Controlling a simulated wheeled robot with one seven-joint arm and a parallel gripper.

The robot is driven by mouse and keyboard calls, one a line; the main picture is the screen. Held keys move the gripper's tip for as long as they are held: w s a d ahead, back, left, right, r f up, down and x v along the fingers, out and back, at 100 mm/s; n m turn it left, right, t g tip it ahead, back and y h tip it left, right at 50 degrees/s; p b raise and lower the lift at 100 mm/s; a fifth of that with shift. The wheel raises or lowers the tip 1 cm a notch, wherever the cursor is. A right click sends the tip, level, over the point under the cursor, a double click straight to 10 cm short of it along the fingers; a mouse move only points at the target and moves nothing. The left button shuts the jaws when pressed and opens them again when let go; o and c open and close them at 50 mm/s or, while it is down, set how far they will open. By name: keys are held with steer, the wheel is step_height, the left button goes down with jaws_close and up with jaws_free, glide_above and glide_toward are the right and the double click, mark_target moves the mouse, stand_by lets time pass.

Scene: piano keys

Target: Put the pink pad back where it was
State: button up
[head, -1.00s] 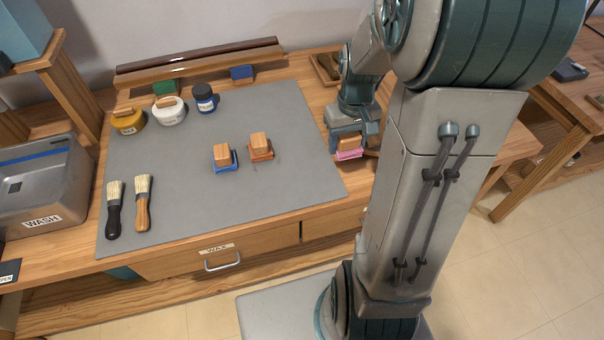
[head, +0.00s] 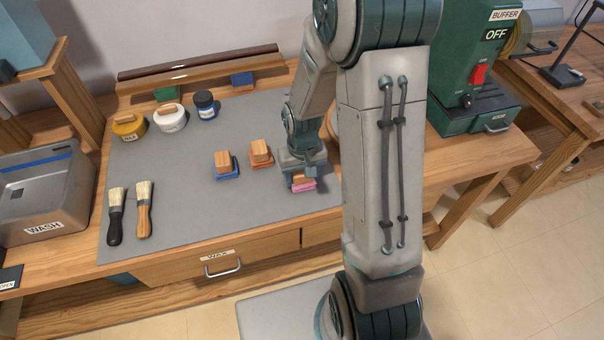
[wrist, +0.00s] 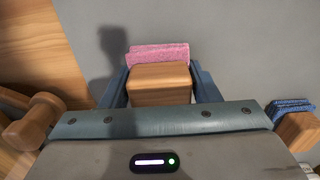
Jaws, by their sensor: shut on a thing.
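My gripper (head: 302,176) is shut on the wooden handle block (wrist: 160,82) of the pink pad (head: 303,187). In the wrist view, the block sits between the two fingers and the pink pad (wrist: 158,54) shows beyond it. In the head view, gripper and pad are over the right part of the grey mat (head: 180,215), right of the orange-red pad (head: 261,163). The pad appears to be above the mat; the exact gap is hard to tell.
A blue pad with a wooden block (head: 226,165) stands left of the orange-red one. Two brushes (head: 143,208), several jars (head: 170,118) and a WASH basin (head: 45,190) are farther left. A green buffer machine (head: 475,70) is at right. The mat's front middle is clear.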

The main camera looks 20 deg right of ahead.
steer(key=shift+f, duration=0.2)
steer(key=o, duration=1)
steer(key=shift+r, duration=0.1)
step_height(320, 180, up, 11)
steer(key=shift+r, duration=0.2)
steer(key=shift+s+r+t, duration=0.5)
steer(key=shift+s+r, duration=1.15)
steer(key=shift+s, duration=0.7)
steer(key=shift+s+r+t, duration=0.5)
steer(key=shift+s+r, duration=1.15)
steer(key=shift+s, duration=0.65)
steer(key=shift+s+r+t, duration=0.5)
steer(key=shift+s+r, duration=1.15)
steer(key=shift+s, duration=0.7)
